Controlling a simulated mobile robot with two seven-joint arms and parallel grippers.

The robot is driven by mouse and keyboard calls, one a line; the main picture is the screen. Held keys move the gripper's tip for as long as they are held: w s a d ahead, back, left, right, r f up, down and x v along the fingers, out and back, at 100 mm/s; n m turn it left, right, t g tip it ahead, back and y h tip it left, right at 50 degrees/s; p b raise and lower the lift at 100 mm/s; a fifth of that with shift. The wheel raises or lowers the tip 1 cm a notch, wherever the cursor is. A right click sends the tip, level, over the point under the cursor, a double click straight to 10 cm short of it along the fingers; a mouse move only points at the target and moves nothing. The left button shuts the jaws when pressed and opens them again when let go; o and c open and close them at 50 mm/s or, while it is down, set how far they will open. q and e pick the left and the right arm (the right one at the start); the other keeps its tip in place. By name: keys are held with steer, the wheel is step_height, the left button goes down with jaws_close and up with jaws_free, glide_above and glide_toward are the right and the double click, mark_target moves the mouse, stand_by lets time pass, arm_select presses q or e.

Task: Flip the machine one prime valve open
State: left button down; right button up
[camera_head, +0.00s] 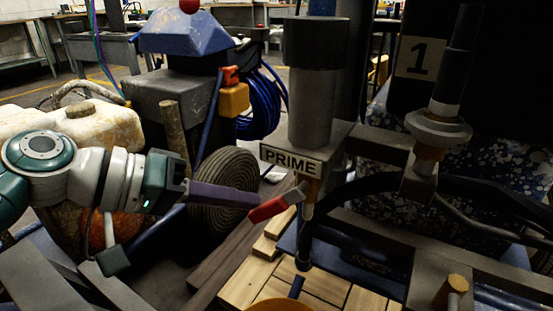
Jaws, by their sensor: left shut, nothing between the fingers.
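The prime valve sits below the white PRIME sign (292,161) on machine one. Its red-ended lever (268,209) slants from the valve body down to the left. My left gripper (256,200) comes in from the left, with its fingers shut and empty. Its tips are at the outer end of the red lever; I cannot tell whether they touch it. A plate with the number 1 (420,58) shows at the upper right. My right gripper is not in view.
A grey cylinder (312,105) stands above the sign. A ribbed wheel (225,192) is behind my left gripper. Dark hoses and metal bars crowd the right side. Wooden slats (325,285) lie below the valve. A blue hose coil (262,103) hangs behind.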

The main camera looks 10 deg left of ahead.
mark_target(259, 223)
arm_select(q)
steer(key=f+h+b, duration=0.1)
steer(key=b, duration=0.1)
steer(key=d+f+n+h+b, duration=0.1)
steer(key=b, duration=0.1)
steer(key=f+n+h+b, duration=0.1)
steer(key=b, duration=0.1)
steer(key=shift+s+d+f+b, duration=0.25)
steer(key=shift+s+b, duration=0.05)
steer(key=shift+s+d+f+n+h+b, duration=0.2)
steer(key=shift+d+f+n+h+b, duration=0.1)
steer(key=shift+d+b, duration=0.25)
steer(key=shift+s+d+f+n+h+b, duration=0.2)
steer(key=shift+d+n+h+b, duration=0.1)
steer(key=shift+d+b, duration=0.2)
